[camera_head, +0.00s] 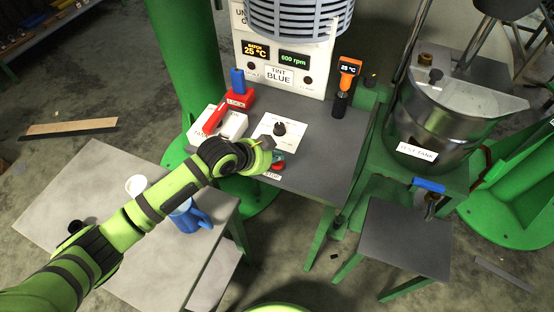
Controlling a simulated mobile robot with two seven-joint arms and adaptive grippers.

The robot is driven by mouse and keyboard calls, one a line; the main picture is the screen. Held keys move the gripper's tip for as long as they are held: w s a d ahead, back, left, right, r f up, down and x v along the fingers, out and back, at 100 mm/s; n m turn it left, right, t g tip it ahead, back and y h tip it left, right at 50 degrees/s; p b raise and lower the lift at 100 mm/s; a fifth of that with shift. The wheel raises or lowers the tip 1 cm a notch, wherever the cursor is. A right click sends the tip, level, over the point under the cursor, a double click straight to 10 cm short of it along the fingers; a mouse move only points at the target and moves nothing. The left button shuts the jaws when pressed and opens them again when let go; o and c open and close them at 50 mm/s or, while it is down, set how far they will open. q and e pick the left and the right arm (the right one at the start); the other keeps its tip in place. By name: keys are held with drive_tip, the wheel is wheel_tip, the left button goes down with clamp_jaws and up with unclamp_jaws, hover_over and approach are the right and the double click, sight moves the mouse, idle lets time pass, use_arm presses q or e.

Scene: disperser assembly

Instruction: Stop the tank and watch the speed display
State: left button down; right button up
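My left arm comes in from the lower left. Its gripper (273,152) is over the front part of the grey control table, right by a red button (278,165) with a STOP label (272,176). The gripper partly covers the button; I cannot tell whether they touch or whether the fingers are open. The speed display (294,60) on the white panel reads 600 rpm. The steel tank (443,120) with a lid stands on the right and carries a label that seems to read TEST TANK. My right gripper is not in view.
A black dial (280,129) on a white plate sits behind my gripper, with white and red switch boxes to its left. A blue mug (188,216) is on the left table, below my arm.

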sight(276, 163)
use_arm(q)
drive_tip(key=shift+s+f+b, duration=0.1)
drive_tip(key=shift+f+b, duration=0.3)
drive_tip(key=shift+f, duration=0.35)
idle(0.3)
drive_tip(key=shift+r, duration=0.1)
drive_tip(key=shift+r+p, duration=1.25)
drive_tip(key=shift+r, duration=0.1)
wheel_tip(276, 163, up, 5)
drive_tip(key=p, duration=0.5)
idle(0.5)
